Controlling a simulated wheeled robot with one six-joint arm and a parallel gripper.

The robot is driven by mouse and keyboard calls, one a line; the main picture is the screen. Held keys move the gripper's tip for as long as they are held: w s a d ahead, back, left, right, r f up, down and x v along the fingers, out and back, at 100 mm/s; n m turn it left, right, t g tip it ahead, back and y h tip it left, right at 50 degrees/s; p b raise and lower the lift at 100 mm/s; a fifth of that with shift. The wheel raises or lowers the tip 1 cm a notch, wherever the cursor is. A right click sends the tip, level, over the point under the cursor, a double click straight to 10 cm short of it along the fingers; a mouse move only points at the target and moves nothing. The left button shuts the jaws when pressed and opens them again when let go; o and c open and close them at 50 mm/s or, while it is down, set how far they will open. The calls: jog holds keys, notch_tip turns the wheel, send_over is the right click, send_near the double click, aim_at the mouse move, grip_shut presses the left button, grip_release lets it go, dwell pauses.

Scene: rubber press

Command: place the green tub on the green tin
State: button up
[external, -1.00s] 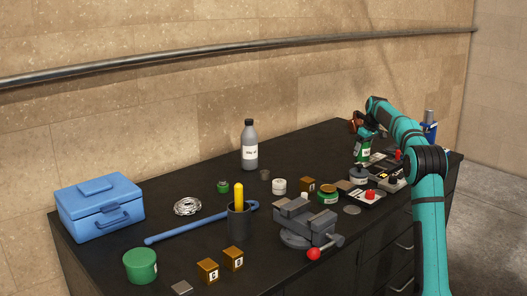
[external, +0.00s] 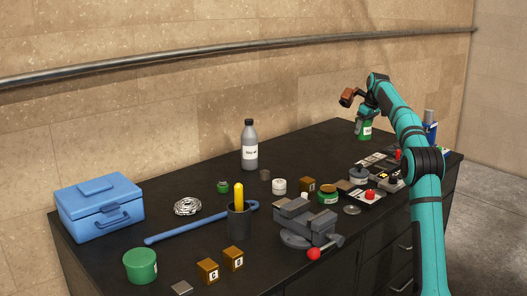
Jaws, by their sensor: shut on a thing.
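My gripper (external: 367,116) is at the back right of the bench, shut on a green container with a white label, which I take to be the green tub (external: 364,131). The tub looks upright; whether its base is clear of the bench is hard to tell. A wide, plain green round container (external: 140,267) stands at the front left, far from my gripper. A low green jar with a brownish top (external: 327,197) stands right of the middle. A small green jar (external: 223,187) stands farther left. Which of these is the green tin I cannot tell for sure.
A grey vise (external: 304,222) with a red knob stands at the front middle. A switch box with a red button (external: 369,195) and small parts lie below my gripper. A grey bottle (external: 250,147), blue toolbox (external: 99,207), dark cup (external: 239,222) and wooden blocks (external: 208,270) stand leftward.

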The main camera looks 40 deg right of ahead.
jog(key=w+a+r+n, duration=0.15)
jog(key=w+a, duration=0.25)
jog(key=a, duration=0.5)
jog(key=w+a+n+y, duration=0.1)
jog(key=w+a+n, duration=0.1)
jog(key=w+a, duration=0.5)
jog(key=w+a+n, duration=0.1)
jog(key=w+a, duration=0.1)
jog(key=a, duration=0.8)
jog(key=w+a+r+n+y, duration=0.1)
jog(key=w+a+n, duration=0.15)
jog(key=a, duration=1.35)
jog(key=w+a+r+n+y, duration=0.1)
jog(key=a+n, duration=0.2)
jog(key=a, duration=1.3)
jog(key=n+g+y, duration=0.1)
jog(key=n+g, duration=0.3)
jog(key=n, duration=0.5)
send_over(133, 260)
jog(key=d, duration=0.2)
jog(key=shift+w+f, duration=0.1)
jog(key=shift+f, duration=3.45)
